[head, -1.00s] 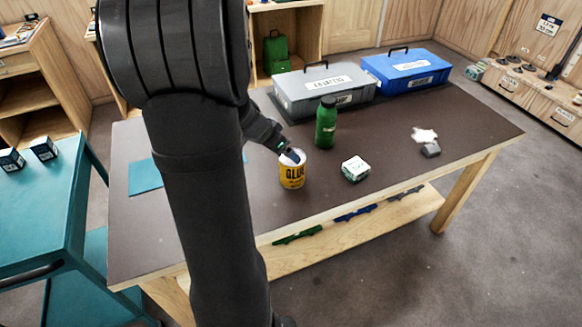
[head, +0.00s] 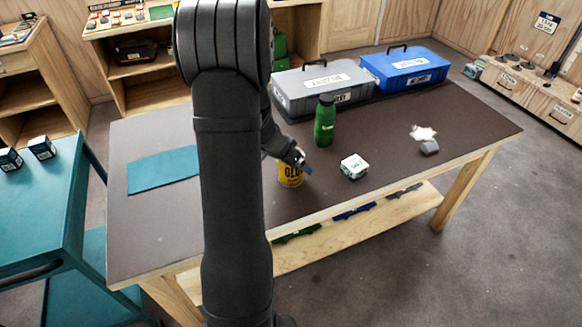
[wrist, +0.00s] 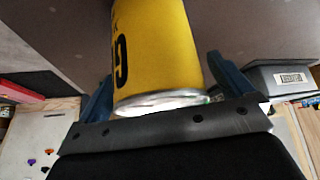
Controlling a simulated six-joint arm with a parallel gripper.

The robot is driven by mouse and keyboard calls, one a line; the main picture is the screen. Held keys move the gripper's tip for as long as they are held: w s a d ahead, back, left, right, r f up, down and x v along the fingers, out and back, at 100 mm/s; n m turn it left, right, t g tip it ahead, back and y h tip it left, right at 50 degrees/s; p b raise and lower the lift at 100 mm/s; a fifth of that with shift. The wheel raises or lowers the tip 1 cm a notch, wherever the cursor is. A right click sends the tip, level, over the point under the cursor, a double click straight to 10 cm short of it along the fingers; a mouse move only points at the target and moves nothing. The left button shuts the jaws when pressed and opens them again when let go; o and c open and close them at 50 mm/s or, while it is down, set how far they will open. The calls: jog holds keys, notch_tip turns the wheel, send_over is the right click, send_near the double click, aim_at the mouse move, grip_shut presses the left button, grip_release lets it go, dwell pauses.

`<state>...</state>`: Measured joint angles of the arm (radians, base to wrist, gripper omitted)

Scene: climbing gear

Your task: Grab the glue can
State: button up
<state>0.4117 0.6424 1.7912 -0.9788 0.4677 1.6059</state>
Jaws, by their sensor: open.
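The yellow glue can (head: 290,178) stands upright on the brown table, left of the green bottle. My gripper (head: 301,160) is at the can's top in the head view and covers its lid and upper part. In the wrist view, the can (wrist: 157,50) fills the space between the two blue fingers of my open gripper (wrist: 162,85), with its silver rim close to the palm. I cannot tell whether either finger touches the can.
A green bottle (head: 325,120) stands behind the can, and a small white box (head: 354,166) lies to its right. Grey (head: 322,88) and blue (head: 407,68) toolboxes stand at the back. A teal mat (head: 163,170) lies to the left. A grey block (head: 429,147) with white material is farther right.

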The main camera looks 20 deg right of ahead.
jog(key=shift+c, duration=0.5)
jog(key=c, duration=1.3)
jog(key=shift+c, duration=0.2)
